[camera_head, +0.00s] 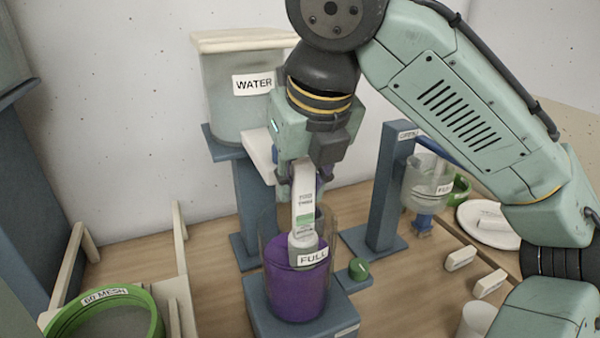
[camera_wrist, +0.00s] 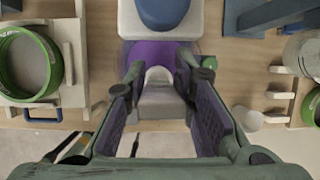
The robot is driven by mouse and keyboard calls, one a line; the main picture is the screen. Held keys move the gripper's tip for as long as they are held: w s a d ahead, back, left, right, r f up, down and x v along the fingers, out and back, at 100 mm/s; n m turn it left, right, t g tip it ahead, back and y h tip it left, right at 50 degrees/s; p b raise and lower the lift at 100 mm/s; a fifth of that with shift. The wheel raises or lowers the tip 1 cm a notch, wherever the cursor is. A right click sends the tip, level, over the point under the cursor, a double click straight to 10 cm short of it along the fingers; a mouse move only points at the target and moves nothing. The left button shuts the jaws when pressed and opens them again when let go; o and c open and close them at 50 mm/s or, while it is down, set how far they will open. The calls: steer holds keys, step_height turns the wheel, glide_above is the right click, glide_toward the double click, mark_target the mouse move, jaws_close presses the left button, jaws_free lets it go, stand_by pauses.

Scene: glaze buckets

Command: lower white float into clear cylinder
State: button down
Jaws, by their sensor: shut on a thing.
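The white float (camera_head: 306,200) is upright, with a printed, green-banded stem and a grey bulb (camera_head: 303,246) at its lower end. My gripper (camera_head: 302,172) is shut on the stem's upper part, above the clear cylinder (camera_head: 328,225). The bulb is inside the cylinder's walls, at the surface of the purple liquid (camera_head: 290,290); its exact depth is unclear. The cylinder has a FULL label and stands on a blue base (camera_head: 262,312). In the wrist view, my fingertips (camera_wrist: 163,75) flank a pale shape in front of the purple liquid; the float is hard to make out there.
The WATER tank (camera_head: 222,105) stands close behind my gripper, with a white plate below it. A green 60 MESH sieve (camera_head: 108,304) lies left. A small clear cup (camera_head: 426,182) hangs by a blue post (camera_head: 388,200). Labelled blocks (camera_head: 460,258) and a white plate (camera_head: 487,228) lie right.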

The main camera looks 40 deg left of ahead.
mark_target(300, 207)
steer(key=shift+f+b, duration=2.05)
steer(key=shift+f, duration=0.05)
steer(key=c, duration=1.3)
jaws_free()
steer(key=v, duration=1.2)
